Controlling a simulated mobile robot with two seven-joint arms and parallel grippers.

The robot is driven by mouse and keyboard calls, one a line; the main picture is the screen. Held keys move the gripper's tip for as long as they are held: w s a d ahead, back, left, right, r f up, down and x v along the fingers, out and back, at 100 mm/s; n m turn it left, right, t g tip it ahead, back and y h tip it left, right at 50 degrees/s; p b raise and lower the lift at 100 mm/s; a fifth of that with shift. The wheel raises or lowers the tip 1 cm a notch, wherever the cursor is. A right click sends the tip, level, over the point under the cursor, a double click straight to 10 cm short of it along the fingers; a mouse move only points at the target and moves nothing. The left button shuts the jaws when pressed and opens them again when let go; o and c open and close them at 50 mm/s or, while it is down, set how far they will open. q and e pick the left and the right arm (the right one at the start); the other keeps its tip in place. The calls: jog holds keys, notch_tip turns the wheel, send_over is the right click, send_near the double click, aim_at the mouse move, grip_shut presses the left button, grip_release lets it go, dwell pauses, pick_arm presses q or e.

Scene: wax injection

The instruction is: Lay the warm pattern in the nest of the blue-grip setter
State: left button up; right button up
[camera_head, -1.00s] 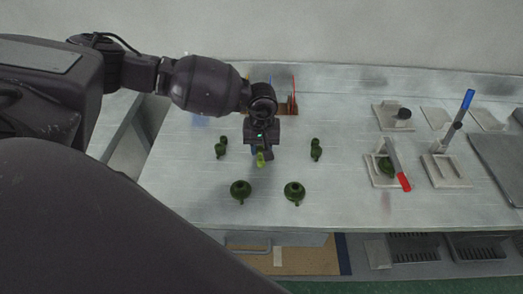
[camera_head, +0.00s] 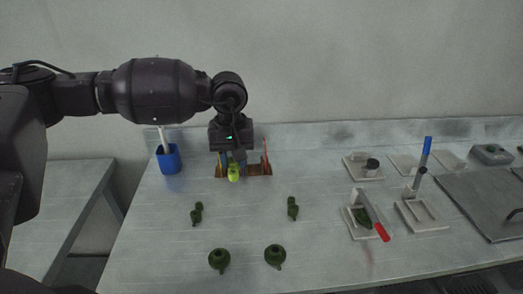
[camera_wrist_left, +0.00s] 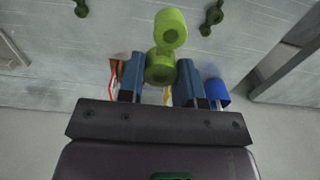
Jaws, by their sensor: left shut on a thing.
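My left gripper (camera_head: 234,166) is shut on a bright yellow-green pattern (camera_head: 233,174), held above the table in front of a brown rack. The left wrist view shows the pattern (camera_wrist_left: 168,30) between the two blue fingers (camera_wrist_left: 160,76). Several dark green patterns, such as one (camera_head: 275,256), lie on the table. My right gripper is not in view.
A blue cup (camera_head: 169,160) with a pale stick and the brown rack (camera_head: 258,170) stand at the back left. A base with a dark knob (camera_head: 371,166) is behind the setters. A grey metal plate (camera_head: 490,205) lies far right. The table's middle is fairly clear.

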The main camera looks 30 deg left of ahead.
pick_arm(q)
jog(key=shift+r+m, duration=0.15)
jog(key=shift+m, duration=0.35)
jog(key=shift+d+f+m, duration=0.2)
jog(key=shift+m, duration=0.2)
jog(key=s+d+f+m, duration=0.3)
jog(key=d+f+m, duration=0.1)
jog(key=d+f, duration=0.3)
jog(key=shift+s+d, duration=0.25)
jog(key=shift+d, duration=0.8)
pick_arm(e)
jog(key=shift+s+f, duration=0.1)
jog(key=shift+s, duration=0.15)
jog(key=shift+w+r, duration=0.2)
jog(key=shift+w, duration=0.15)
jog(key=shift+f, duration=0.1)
